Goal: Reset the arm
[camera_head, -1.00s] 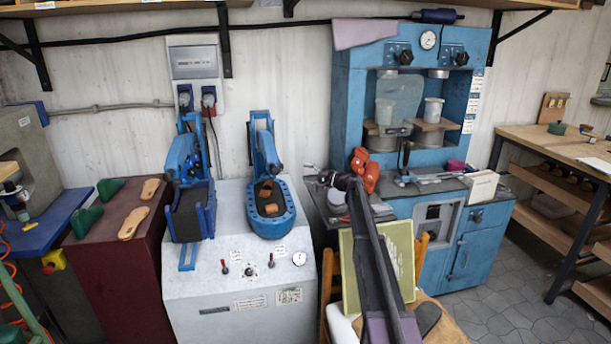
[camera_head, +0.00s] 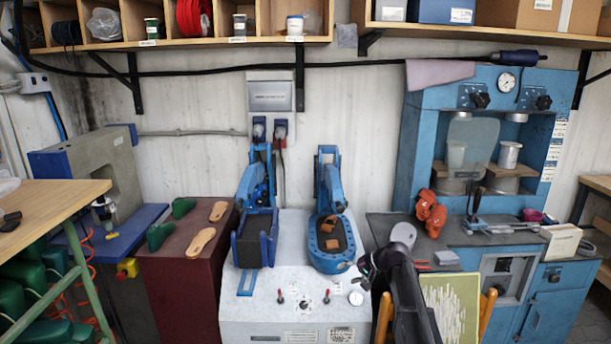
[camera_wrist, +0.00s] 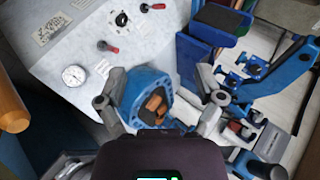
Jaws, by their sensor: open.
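My gripper (camera_head: 372,264) is black and shows at the end of my dark arm, low and right of centre in the head view. In that picture it appears just right of the grey-white machine with two blue presses. In the wrist view its two grey fingers (camera_wrist: 158,92) are spread apart with nothing held between them. Beyond them, the blue oval press bed (camera_wrist: 142,88) with brown pieces (camera_wrist: 154,103) on it shows between the fingers. I cannot tell the exact distance to it. The same oval bed (camera_head: 330,262) is left of my gripper in the head view.
A blue press cabinet (camera_head: 422,130) stands at the right, with an orange-red object (camera_head: 430,212) on its worktop. A yellow-green panel (camera_head: 452,308) is beside my arm. A maroon cabinet (camera_head: 180,285) stands left. Shelves (camera_head: 220,42) run above. A wooden table (camera_head: 50,205) is at far left.

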